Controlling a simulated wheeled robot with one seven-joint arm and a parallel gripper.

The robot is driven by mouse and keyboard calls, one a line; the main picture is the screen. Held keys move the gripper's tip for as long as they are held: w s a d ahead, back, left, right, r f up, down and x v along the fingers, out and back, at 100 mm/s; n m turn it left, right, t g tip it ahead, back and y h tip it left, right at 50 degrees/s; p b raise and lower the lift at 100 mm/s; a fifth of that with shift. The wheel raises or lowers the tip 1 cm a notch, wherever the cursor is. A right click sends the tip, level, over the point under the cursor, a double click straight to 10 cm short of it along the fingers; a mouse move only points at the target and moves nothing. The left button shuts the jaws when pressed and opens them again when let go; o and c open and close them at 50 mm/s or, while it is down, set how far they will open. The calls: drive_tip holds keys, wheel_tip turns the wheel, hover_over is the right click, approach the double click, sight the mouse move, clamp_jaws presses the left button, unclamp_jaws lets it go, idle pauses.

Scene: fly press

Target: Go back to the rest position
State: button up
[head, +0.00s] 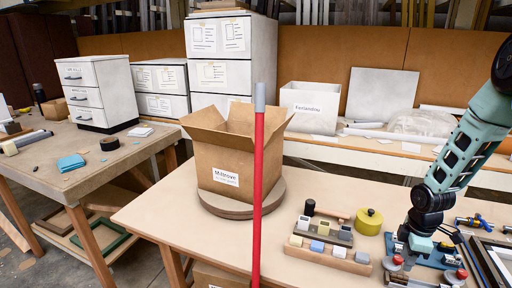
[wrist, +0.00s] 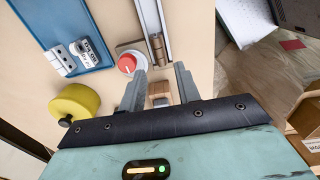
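My gripper (wrist: 160,78) shows in the wrist view with its two grey fingers apart. Nothing is held between them; a small wooden block (wrist: 160,96) shows in the gap, below the fingers. In the head view my gripper (head: 405,258) is low over the right part of the workbench (head: 140,212), and its fingertips are hard to make out. A red round knob (wrist: 127,63) on a pale base lies just beside the left finger in the wrist view. I cannot tell whether the fingers touch anything.
A yellow round tin (head: 369,222) and a wooden rack of small blocks (head: 328,257) stand left of my gripper. An open cardboard box (head: 222,160) sits on a round board. A red upright pole (head: 258,200) stands in front. Tools and blue fixtures crowd the right side.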

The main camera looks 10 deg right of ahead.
drive_tip(key=a+r+m, duration=0.1)
drive_tip(key=a+r, duration=0.6)
drive_tip(key=a, duration=0.4)
drive_tip(key=a+r+m, duration=0.1)
drive_tip(key=a+r, duration=0.5)
drive_tip(key=a, duration=0.5)
drive_tip(key=s+a+r+m, duration=0.1)
drive_tip(key=s+a+r, duration=0.3)
drive_tip(key=s+a, duration=0.3)
drive_tip(key=s+a+r+m, duration=0.1)
drive_tip(key=s+a+r, duration=0.4)
drive_tip(key=s+a, duration=0.3)
drive_tip(key=s, duration=0.4)
drive_tip(key=shift+s+y, duration=0.15)
drive_tip(key=shift+y, duration=0.15)
drive_tip(key=shift+r, duration=0.1)
